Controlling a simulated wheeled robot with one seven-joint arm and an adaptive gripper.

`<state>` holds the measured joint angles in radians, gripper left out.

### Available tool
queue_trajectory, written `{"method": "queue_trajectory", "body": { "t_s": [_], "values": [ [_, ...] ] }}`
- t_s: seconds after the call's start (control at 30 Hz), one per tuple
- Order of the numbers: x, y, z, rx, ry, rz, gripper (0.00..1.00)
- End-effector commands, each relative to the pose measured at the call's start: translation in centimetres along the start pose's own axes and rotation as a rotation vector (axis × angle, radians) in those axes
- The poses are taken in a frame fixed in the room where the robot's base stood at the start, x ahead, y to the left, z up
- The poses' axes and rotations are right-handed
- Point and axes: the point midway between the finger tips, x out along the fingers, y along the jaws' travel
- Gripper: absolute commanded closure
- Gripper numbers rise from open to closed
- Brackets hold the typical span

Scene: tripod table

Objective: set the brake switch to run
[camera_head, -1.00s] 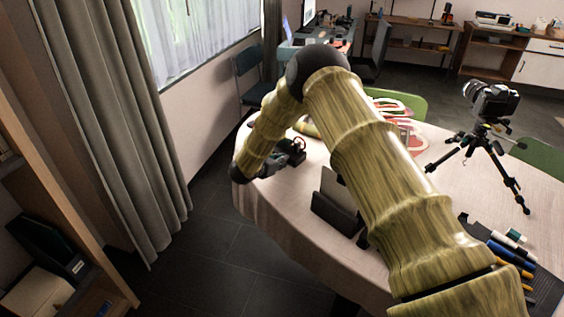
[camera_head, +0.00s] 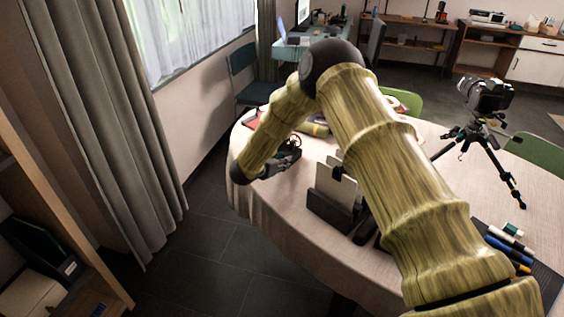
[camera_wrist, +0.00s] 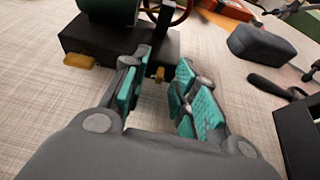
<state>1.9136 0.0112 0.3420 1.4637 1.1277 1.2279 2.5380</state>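A dark box-shaped device (camera_wrist: 105,45) with a teal cylinder (camera_wrist: 110,10) on top stands on the table ahead of my gripper in the wrist view. Two small amber tabs stick out from its near side, a left tab (camera_wrist: 80,61) and a right tab (camera_wrist: 160,74). I cannot tell which is the brake switch, or read any marking. My gripper (camera_wrist: 163,82) is open, its teal-padded fingers apart, with the right tab showing between and beyond the fingertips. Contact is not clear. In the head view the device (camera_head: 291,150) is small and dark beside my gripper, partly hidden by my arm.
A dark holder with upright cards (camera_head: 333,200) stands on the tablecloth (camera_head: 280,215) nearby. A camera on a tripod (camera_head: 485,100) and several markers (camera_head: 505,245) are at the right. The wrist view shows a dark rounded case (camera_wrist: 265,45) right of the device.

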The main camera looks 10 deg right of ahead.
Motion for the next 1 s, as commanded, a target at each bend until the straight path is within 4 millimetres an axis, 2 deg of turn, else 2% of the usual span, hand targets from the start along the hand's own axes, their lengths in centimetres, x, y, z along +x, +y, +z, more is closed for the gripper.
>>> {"method": "queue_trajectory", "body": {
  "t_s": [0.13,0.27,0.7,0.83,1.0],
  "values": [
    [-0.5,0.0,0.0,0.000,0.000,0.000,0.71],
    [-2.1,0.0,0.0,0.000,0.001,0.001,0.71],
    [-9.7,0.1,0.0,0.000,-0.001,0.001,0.71],
    [-11.1,0.0,-0.1,0.000,0.002,0.001,0.71],
    [-11.9,0.0,0.0,0.000,0.000,-0.001,0.71]
  ]
}}
